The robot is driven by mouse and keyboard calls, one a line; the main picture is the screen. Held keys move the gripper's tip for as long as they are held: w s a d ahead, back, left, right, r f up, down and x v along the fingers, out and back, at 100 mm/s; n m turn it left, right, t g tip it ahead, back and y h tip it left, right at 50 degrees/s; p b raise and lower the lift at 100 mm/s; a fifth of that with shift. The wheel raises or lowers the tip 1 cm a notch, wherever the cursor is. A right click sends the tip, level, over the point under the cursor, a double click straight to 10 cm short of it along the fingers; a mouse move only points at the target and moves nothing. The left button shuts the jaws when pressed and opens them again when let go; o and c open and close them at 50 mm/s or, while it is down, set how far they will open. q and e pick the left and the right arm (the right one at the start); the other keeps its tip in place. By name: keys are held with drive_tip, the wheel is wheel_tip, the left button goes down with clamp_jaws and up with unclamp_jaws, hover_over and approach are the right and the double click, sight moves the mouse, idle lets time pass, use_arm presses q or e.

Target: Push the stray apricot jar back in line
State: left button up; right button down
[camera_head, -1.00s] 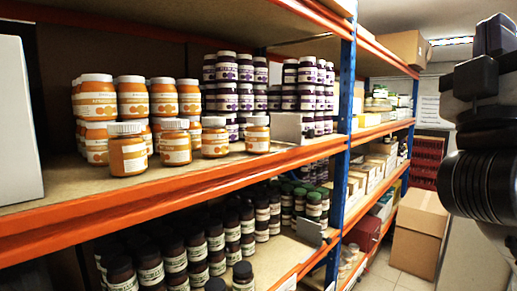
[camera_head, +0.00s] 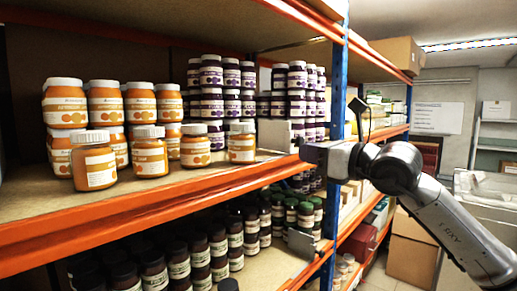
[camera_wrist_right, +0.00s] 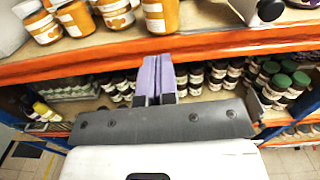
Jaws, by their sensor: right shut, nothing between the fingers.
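The apricot jars have orange contents and white lids and stand on the upper shelf (camera_head: 30,205). The rightmost front jar (camera_head: 241,143) sits forward of its row's line, nearer the orange shelf edge. It shows at the top of the wrist view (camera_wrist_right: 160,14), upright. The other front jars, such as the middle one (camera_head: 149,151), form a slanting row to its left. My right gripper (camera_head: 306,152) is at the shelf edge, right of the jar and apart from it. Its lavender fingers (camera_wrist_right: 158,62) are shut and empty, below the jar in the wrist view. My left gripper is out of view.
Stacked purple jars (camera_head: 211,100) are behind. The orange shelf edge (camera_head: 150,208) runs along the front, and a blue upright (camera_head: 337,95) stands at the right. Dark jars (camera_head: 198,250) fill the lower shelf.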

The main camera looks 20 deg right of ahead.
drive_tip(key=p, duration=0.7)
approach(253, 147)
drive_tip(key=x, duration=0.6)
drive_tip(key=shift+a+r, duration=0.1)
drive_tip(key=shift+r, duration=0.2)
drive_tip(key=shift+w+a+f, duration=0.15)
drive_tip(key=shift+w+a, duration=0.15)
drive_tip(key=shift+w, duration=0.3)
drive_tip(key=shift+f, duration=0.1)
